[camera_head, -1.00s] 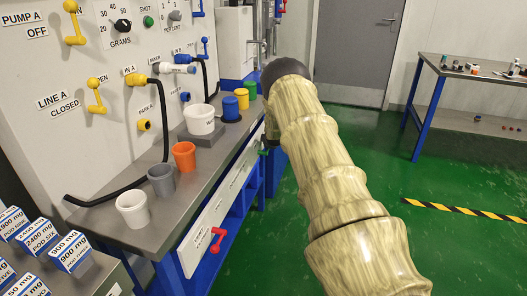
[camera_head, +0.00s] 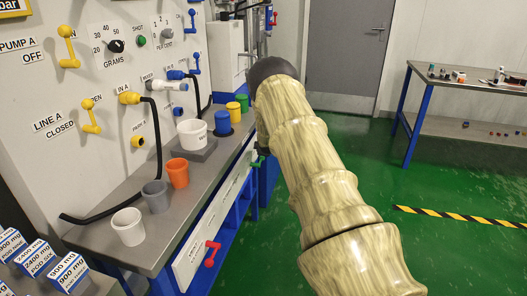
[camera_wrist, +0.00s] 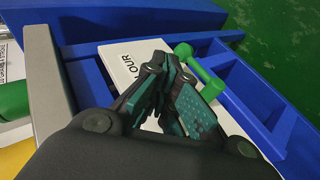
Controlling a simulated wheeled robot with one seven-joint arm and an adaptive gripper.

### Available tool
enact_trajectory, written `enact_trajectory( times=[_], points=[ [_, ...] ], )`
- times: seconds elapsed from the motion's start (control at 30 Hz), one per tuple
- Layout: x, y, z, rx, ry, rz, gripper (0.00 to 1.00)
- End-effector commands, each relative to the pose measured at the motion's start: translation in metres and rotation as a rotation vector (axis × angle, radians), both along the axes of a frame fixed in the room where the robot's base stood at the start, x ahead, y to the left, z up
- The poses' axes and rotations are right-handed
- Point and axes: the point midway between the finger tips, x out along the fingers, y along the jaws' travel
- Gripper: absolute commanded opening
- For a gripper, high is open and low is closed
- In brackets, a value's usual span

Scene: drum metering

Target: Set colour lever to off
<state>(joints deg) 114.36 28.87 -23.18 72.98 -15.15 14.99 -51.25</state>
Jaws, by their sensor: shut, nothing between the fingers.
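The colour lever (camera_wrist: 205,72) is a green handle in the wrist view, beside a white plate (camera_wrist: 128,58) whose visible letters end in "OUR". In the head view the green lever (camera_head: 258,162) is small, on the bench front left of my arm. My gripper (camera_wrist: 177,95) is shut and empty.
A red lever (camera_head: 213,252) is on the same front, nearer. Cups, such as the orange cup (camera_head: 178,172), stand on the grey bench. Blue frame bars (camera_wrist: 215,15) surround the gripper closely.

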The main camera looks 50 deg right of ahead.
Motion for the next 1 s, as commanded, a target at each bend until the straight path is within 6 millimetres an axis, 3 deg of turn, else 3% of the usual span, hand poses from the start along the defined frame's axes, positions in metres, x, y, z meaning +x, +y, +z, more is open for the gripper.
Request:
enact_trajectory(
  times=[0.53, 1.0],
  points=[
    [-0.04, 0.017, 0.061, 0.0, -0.001, -0.003, 0.0],
    [-0.048, 0.021, 0.073, 0.001, 0.0, -0.003, 0.0]
  ],
)
